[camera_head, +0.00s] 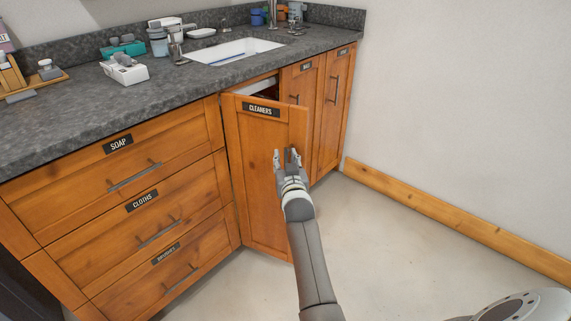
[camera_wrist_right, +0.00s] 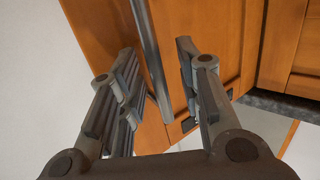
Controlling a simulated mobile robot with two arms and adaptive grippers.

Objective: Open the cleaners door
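The wooden cleaners door (camera_head: 257,190), labelled CLEANERS (camera_head: 261,109), stands ajar under the sink. Its right edge is swung out from the cabinet front, and a gap shows above its top. My right gripper (camera_head: 286,157) is at the door's front near its right side. In the right wrist view my gripper (camera_wrist_right: 158,62) has its fingers apart, with the grey bar handle (camera_wrist_right: 152,65) running between them; space shows on both sides of the bar. The handle is mostly hidden by the gripper in the head view. My left gripper is not in view.
Drawers labelled SOAP (camera_head: 118,144) and CLOTHS (camera_head: 142,201) are shut at left. Two narrow doors (camera_head: 333,95) at right look shut. The dark countertop (camera_head: 190,75) holds a sink (camera_head: 232,51) and several small items. The floor (camera_head: 400,250) at right is clear.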

